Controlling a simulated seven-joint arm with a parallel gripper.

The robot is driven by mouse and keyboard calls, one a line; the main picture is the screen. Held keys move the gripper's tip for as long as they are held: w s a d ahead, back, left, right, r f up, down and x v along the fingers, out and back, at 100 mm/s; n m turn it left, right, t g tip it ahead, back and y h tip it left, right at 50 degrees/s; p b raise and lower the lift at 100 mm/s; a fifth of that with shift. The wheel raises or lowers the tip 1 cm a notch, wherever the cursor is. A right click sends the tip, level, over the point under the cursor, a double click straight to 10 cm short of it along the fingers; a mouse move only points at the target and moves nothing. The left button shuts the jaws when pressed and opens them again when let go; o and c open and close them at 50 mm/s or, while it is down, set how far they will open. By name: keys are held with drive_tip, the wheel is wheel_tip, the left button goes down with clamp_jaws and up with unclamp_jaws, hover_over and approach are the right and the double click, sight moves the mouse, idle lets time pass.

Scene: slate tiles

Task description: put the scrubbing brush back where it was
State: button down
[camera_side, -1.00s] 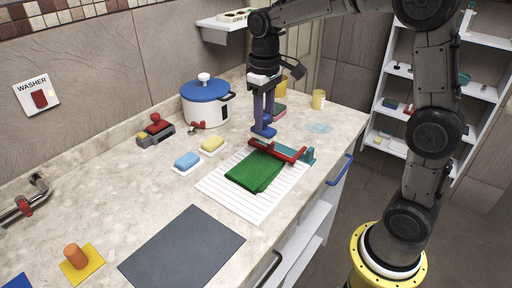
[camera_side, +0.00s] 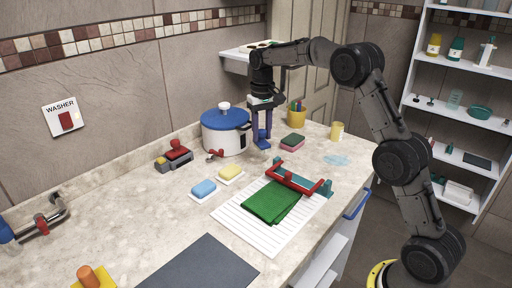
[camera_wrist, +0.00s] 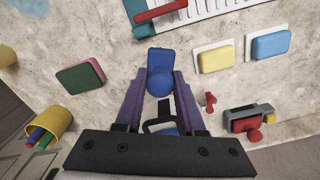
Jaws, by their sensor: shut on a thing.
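The scrubbing brush appears to be the blue block with a round knob (camera_wrist: 152,62), held between my gripper's purple fingers in the wrist view. It also shows as a small blue shape (camera_side: 263,144) low over the counter in the side view. My gripper (camera_wrist: 158,84) is shut on its knob, pointing down; in the side view the gripper (camera_side: 262,134) is just right of the white pot (camera_side: 222,138) with the blue lid. Whether the brush touches the counter I cannot tell.
A green-and-pink sponge (camera_side: 292,143) lies right of the brush, with a yellow pen cup (camera_side: 297,118) behind. A red-and-teal bar (camera_side: 300,178) and green cloth (camera_side: 272,202) lie at the white ribbed mat (camera_side: 240,222). Yellow (camera_side: 231,172) and blue sponges (camera_side: 204,188) sit nearby.

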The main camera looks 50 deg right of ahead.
drive_tip(key=w+f, duration=0.1)
drive_tip(key=f, duration=0.1)
drive_tip(key=w+f, duration=0.1)
drive_tip(key=w, duration=0.1)
drive_tip(key=shift+d+f, duration=0.35)
drive_tip(key=shift+d, duration=0.05)
drive_tip(key=shift+f, duration=1.5)
drive_tip(key=shift+f, duration=0.1)
drive_tip(key=c, duration=0.5)
unclamp_jaws()
